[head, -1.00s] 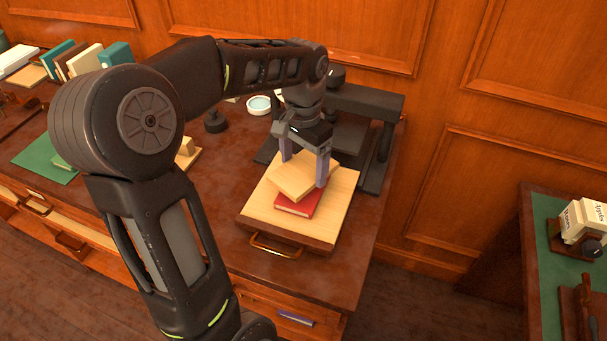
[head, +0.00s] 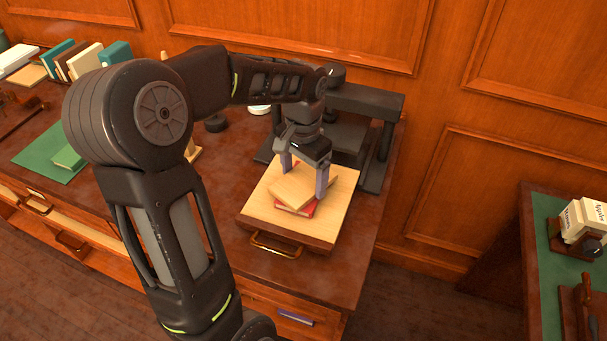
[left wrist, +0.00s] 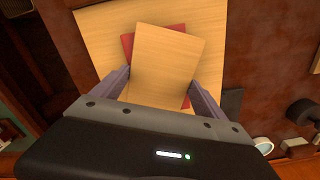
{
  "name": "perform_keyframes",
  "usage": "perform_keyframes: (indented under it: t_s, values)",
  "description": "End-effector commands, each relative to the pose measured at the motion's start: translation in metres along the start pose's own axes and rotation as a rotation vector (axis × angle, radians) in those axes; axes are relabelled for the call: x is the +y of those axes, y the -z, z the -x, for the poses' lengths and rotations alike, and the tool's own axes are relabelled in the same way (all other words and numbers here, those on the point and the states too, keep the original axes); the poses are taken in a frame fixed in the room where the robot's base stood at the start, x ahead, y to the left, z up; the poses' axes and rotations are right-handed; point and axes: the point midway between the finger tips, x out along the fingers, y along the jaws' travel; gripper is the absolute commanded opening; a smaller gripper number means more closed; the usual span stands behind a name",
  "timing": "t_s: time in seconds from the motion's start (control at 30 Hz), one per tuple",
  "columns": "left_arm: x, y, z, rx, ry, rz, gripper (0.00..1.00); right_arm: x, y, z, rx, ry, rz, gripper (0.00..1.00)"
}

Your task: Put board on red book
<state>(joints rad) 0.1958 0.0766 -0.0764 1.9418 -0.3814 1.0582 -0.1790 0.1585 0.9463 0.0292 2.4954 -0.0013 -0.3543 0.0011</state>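The board (head: 297,187) is a pale wooden rectangle over the red book (head: 311,208), turned relative to it. My left gripper (head: 305,182) points down with a finger at each of two opposite board edges, shut on it. In the left wrist view the board (left wrist: 165,60) lies between the fingers, and red book corners (left wrist: 127,44) show at its sides. The board covers most of the book; whether it rests flat on it or hovers slightly is hard to tell. The book lies on a light wooden panel (head: 262,205) with a brass handle. My right gripper is not in view.
A dark press-like frame (head: 365,100) stands just behind the panel. A green mat (head: 35,157) with a green book lies at the left of the desk (head: 345,265). Upright books (head: 85,60) stand at the far left. Another desk with a green top (head: 550,255) is at right.

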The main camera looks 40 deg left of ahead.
Motion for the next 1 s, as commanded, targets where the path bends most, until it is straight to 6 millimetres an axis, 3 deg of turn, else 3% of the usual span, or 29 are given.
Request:
perform_keyframes:
  t_s: [0.2, 0.57, 0.77, 1.0]
  values:
    - [0.000, 0.000, 0.000, 0.000, 0.000, 0.000, 1.00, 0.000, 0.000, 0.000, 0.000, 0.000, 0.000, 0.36]
    - [0.000, 0.001, 0.007, 0.002, 0.001, 0.000, 1.00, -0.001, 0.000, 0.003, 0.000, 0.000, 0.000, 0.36]
    - [0.000, 0.001, 0.034, 0.005, 0.002, -0.001, 1.00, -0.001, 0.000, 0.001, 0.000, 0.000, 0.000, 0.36]
    - [0.000, 0.002, 0.084, 0.005, 0.001, -0.001, 1.00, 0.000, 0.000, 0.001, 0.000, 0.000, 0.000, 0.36]
